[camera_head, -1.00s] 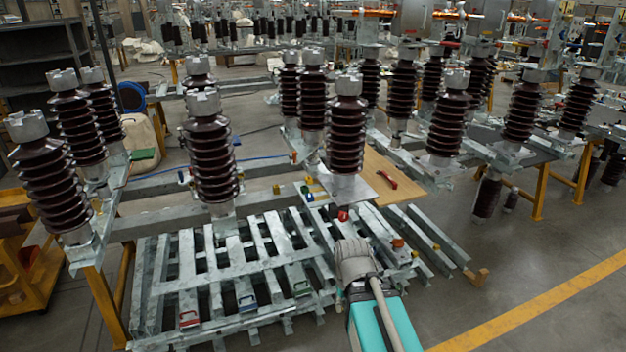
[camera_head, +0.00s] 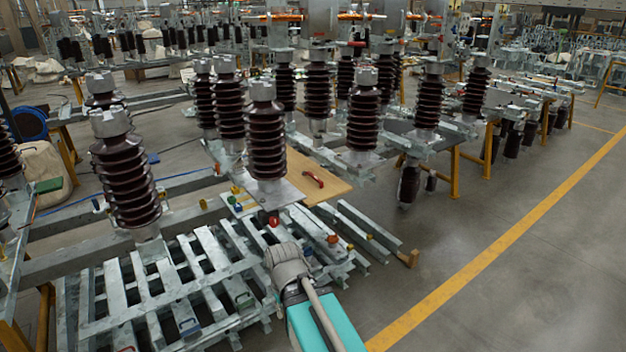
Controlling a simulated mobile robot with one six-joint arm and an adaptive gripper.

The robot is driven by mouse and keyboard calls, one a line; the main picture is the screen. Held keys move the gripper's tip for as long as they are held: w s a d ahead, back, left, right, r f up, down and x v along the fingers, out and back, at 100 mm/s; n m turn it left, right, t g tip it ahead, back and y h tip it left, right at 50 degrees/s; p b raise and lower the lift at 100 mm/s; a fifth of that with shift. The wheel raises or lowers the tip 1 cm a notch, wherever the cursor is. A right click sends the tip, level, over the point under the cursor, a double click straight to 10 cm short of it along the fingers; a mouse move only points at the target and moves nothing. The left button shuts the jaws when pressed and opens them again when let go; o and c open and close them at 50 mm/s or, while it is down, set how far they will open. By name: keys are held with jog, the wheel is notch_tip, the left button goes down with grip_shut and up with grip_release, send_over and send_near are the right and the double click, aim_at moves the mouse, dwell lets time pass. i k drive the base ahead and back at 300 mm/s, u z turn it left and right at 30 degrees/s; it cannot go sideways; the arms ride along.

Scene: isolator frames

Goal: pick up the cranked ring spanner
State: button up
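I cannot make out a cranked ring spanner for certain in the head view. A small curved red item (camera_head: 313,179) lies on a wooden board behind the slatted metal frames; it is too small to identify. The grey end of my arm, with my gripper (camera_head: 280,250), shows at the lower middle, in front of that board in the picture. The fingers are too small and turned away to show whether they are open, shut or holding anything.
Slatted galvanised frames (camera_head: 150,290) fill the lower left. Tall brown ribbed insulators (camera_head: 126,180) stand around the board. Small coloured items (camera_head: 240,200) sit at the board's left edge. Open grey floor (camera_head: 500,290) with a yellow line lies to the right.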

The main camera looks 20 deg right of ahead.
aim_at(321, 183)
jog(key=z, duration=0.3)
jog(key=i, duration=1.2)
jog(key=u, duration=0.2)
